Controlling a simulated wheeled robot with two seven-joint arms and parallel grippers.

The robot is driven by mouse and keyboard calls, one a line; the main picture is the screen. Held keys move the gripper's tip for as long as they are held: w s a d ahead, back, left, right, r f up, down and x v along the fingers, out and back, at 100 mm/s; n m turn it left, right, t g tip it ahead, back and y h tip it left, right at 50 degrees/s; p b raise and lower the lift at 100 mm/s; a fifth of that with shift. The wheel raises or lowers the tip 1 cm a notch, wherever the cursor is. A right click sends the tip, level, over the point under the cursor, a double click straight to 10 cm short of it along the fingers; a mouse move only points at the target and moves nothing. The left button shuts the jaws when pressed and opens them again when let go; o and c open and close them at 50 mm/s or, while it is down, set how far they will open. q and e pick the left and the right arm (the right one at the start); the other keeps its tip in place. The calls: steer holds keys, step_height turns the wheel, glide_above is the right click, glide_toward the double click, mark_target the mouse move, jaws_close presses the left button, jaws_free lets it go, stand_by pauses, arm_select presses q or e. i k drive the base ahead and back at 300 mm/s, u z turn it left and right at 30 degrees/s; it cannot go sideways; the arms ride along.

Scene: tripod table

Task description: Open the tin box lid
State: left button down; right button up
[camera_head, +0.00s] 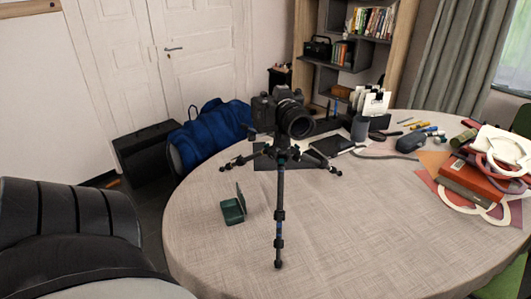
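A small dark green tin box (232,211) sits on the left part of the round table (345,238), left of the tripod's front leg. Its lid (240,194) stands up at the box's right side, so the box appears open. The inside looks dark green, and I cannot make out anything in it. Neither of my grippers is in view.
A camera (293,118) on a tripod (279,215) stands right of the box. Books and papers (470,183) lie on the table's right. A black tablet-like object (331,146) and pens lie toward the back. The table's front is clear.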

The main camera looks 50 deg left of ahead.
mark_target(240, 195)
steer(key=z, duration=0.1)
steer(key=k, duration=0.95)
steer(key=u, duration=0.85)
steer(key=i, duration=1.05)
